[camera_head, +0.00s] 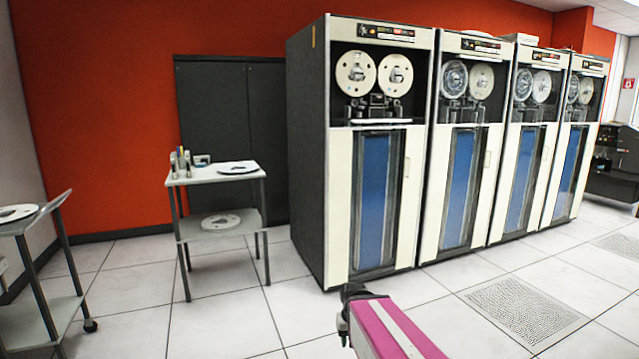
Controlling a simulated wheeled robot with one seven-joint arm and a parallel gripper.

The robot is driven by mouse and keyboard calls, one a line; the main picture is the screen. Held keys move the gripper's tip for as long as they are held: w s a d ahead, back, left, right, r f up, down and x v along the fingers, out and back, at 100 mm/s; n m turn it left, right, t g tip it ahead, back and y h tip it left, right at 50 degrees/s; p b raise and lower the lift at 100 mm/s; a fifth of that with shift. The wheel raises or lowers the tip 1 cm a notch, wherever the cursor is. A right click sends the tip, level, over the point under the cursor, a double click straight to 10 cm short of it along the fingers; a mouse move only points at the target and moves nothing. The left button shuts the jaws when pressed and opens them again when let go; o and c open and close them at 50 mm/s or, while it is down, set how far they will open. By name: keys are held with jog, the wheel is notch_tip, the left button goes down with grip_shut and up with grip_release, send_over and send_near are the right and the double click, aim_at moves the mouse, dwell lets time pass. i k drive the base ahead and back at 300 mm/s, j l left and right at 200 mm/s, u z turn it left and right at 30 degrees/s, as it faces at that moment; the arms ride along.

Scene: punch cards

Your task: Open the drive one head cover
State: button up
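Several tall tape drives stand in a row along the wall. The nearest tape drive (340,200), at the left end, has a dark side and a white front. Two pale reels (375,74) sit in its upper bay, with the head assembly (374,107) below them. I cannot tell which part is the head cover or how it stands. Which drive is number one is not readable. My pink arm comes in at the bottom, with my dark gripper (347,318) at its end, low in front of this drive and apart from it. Its fingers are not clear.
A small two-shelf table (215,174) with reels stands left of the drives, before a dark cabinet (228,130). A wheeled cart (30,225) is at the left edge. The tiled floor (215,325) in front is clear, with a perforated tile (520,308) at right.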

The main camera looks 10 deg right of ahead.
aim_at(374, 99)
jog(key=i+z, duration=0.5)
jog(key=i, duration=0.55)
